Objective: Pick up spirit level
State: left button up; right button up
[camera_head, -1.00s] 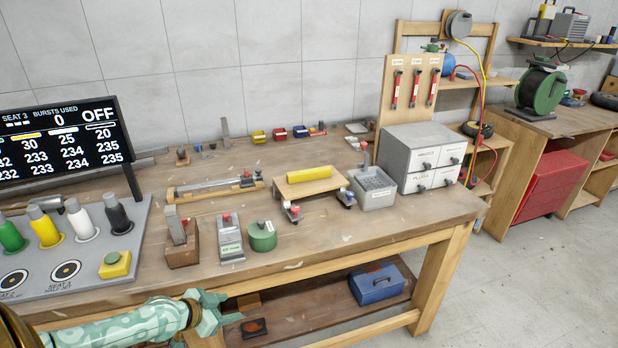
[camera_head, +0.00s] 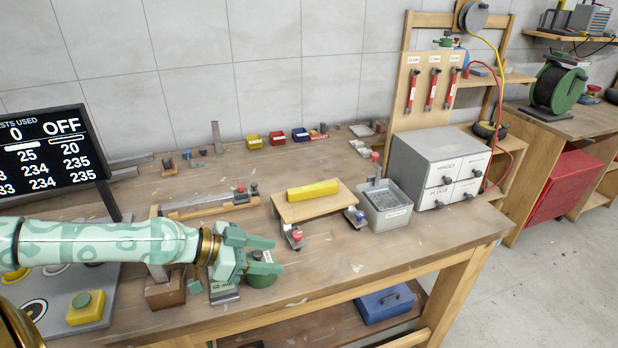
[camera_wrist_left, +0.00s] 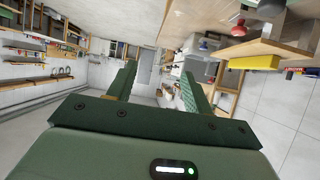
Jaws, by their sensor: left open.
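The spirit level, a plain yellow bar (camera_head: 313,190), lies on a small raised wooden board (camera_head: 325,207) on the workbench in the head view. It also shows in the left wrist view (camera_wrist_left: 255,62), at the upper right. My left gripper (camera_head: 273,254) is open with nothing between its fingers. It hangs over the front part of the bench, nearer to me than the yellow bar and to its left, apart from it. It partly hides a green round container (camera_head: 262,278). My right gripper is not in view.
A grey bin (camera_head: 385,207) and a drawer cabinet (camera_head: 440,165) stand to the right. A long wooden holder (camera_head: 210,205) lies to the left.

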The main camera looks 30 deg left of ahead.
aim_at(297, 194)
jog(key=i+j, duration=0.75)
jog(key=j, duration=0.1)
